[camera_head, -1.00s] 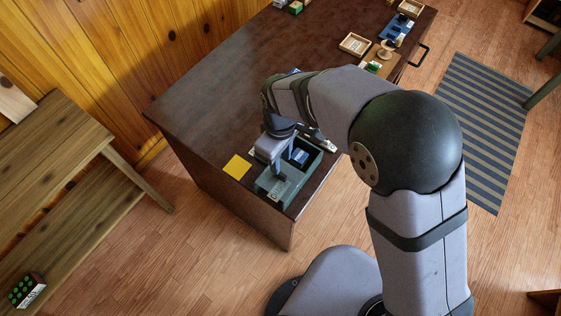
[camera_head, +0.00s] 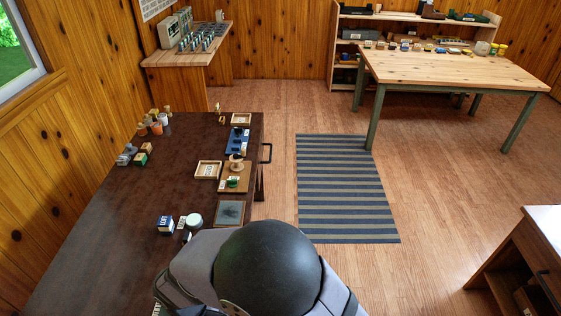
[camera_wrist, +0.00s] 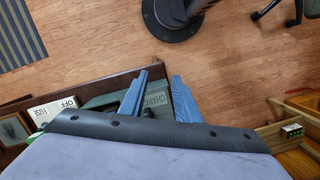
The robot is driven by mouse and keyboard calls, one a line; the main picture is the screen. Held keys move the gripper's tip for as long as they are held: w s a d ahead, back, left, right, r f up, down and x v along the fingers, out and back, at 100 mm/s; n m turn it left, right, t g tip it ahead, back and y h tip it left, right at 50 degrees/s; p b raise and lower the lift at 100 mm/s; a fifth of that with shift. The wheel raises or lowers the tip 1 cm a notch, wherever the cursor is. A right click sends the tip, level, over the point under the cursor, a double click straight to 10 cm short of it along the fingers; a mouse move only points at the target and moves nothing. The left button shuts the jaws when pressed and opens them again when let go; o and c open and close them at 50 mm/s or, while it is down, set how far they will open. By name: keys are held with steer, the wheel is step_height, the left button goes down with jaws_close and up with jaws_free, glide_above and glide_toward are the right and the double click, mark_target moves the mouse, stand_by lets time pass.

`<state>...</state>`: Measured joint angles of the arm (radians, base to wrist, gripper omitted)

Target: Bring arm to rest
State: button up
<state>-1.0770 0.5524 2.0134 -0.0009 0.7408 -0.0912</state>
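My gripper (camera_wrist: 160,76) shows in the wrist view with its two blue fingers spread apart. I see nothing held between the fingertips. How far the bin is below the fingers is hard to tell. In the head view my arm is at the bottom of the picture, and my gripper is outside the frame or hidden.
The dark desk (camera_head: 105,222) holds a blue-white box (camera_head: 166,225), a white jar (camera_head: 194,221), a framed grey pad (camera_head: 230,213) and a wooden tray (camera_head: 208,170). A striped rug (camera_head: 345,190) lies on open floor. A wooden bench (camera_wrist: 293,154) stands right in the wrist view.

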steer(key=w+d+r+m, duration=0.2)
steer(key=d+r+m, duration=0.1)
steer(key=d, duration=0.7)
steer(key=w+d+r+m+y, duration=0.1)
steer(key=w+d+r+m, duration=0.1)
steer(key=d+m, duration=0.4)
steer(key=w+d+r+m+t, duration=0.1)
steer(key=d+r+m, duration=0.3)
steer(key=d, duration=1)
steer(key=shift+w+y, duration=0.4)
steer(key=shift+w, duration=0.05)
